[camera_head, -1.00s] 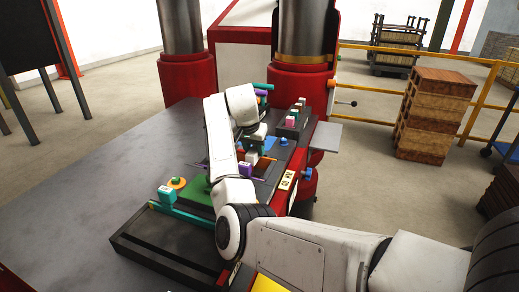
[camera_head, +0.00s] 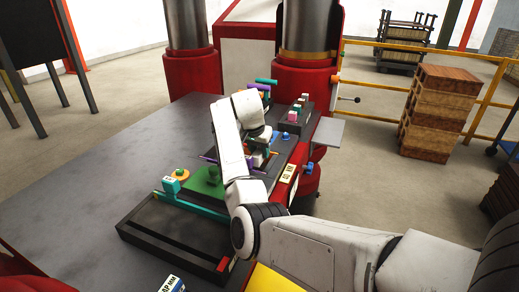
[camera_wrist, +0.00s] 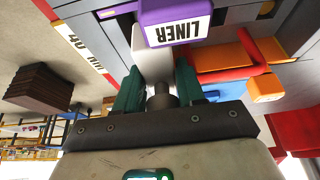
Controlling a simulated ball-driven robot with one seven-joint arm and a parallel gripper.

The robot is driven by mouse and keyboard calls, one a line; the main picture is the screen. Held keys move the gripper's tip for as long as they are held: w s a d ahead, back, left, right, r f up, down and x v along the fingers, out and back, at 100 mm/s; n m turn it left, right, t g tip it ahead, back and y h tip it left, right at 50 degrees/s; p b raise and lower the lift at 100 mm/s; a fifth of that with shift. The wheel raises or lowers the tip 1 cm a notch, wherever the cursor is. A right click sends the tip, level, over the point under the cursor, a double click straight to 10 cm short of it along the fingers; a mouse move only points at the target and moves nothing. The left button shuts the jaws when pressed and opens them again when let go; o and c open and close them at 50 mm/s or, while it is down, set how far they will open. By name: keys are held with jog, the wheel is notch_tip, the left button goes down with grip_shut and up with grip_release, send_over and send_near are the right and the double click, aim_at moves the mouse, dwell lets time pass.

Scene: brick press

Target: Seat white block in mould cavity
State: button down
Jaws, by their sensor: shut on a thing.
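My gripper (camera_wrist: 158,84) has two teal fingers, shut on the white block (camera_wrist: 152,58) in the wrist view. The block extends beyond the fingertips, and its far end is partly covered by a purple block marked LINER (camera_wrist: 176,22). In the head view my arm reaches over the press fixture and hides most of the gripper and the held block. The mould cavity cannot be made out in either view, so I cannot tell whether the block is over it, in it or touching it.
A green plate (camera_head: 206,186) and a teal clamp (camera_head: 171,186) are at the fixture's near left. The grey table (camera_head: 90,185) is clear at left.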

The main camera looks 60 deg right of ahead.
jog(key=shift+f+b, duration=1.05)
jog(key=shift+f, duration=1.4)
